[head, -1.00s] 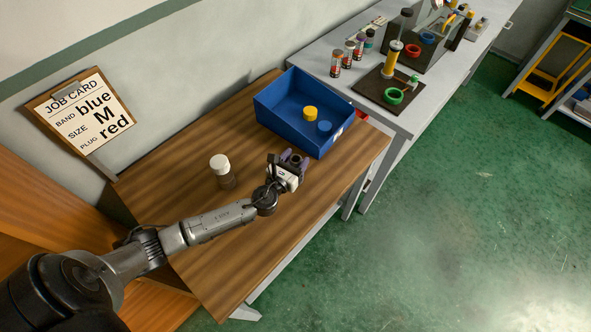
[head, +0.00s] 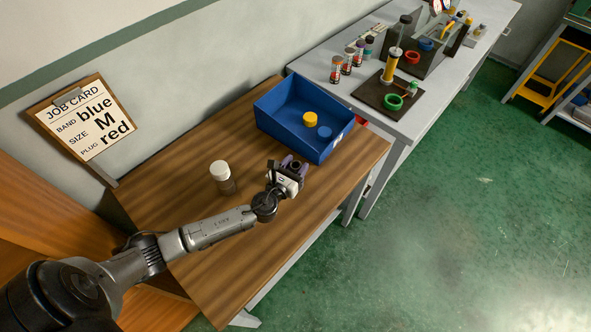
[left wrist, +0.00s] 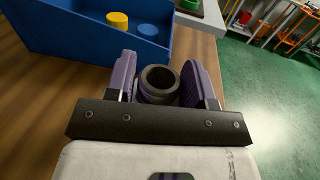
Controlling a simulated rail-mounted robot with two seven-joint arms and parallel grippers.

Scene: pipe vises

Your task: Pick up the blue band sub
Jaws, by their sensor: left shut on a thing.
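My left gripper (head: 294,165) is over the wooden table, just in front of the blue bin. In the left wrist view its purple fingers (left wrist: 160,82) are shut on a dark, hollow, round-mouthed sub (left wrist: 159,92), which stands upright between them. The sub's lower part is hidden, and I see no colored band on it. Whether it touches the table is unclear. My right gripper is not in view.
The blue bin (head: 278,118) holds a yellow round piece (head: 310,119) and a blue one (head: 324,132). A white-capped jar (head: 221,172) stands left of my gripper. The grey bench (head: 345,86) behind holds several small bottles and a stand with a green ring (head: 393,102).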

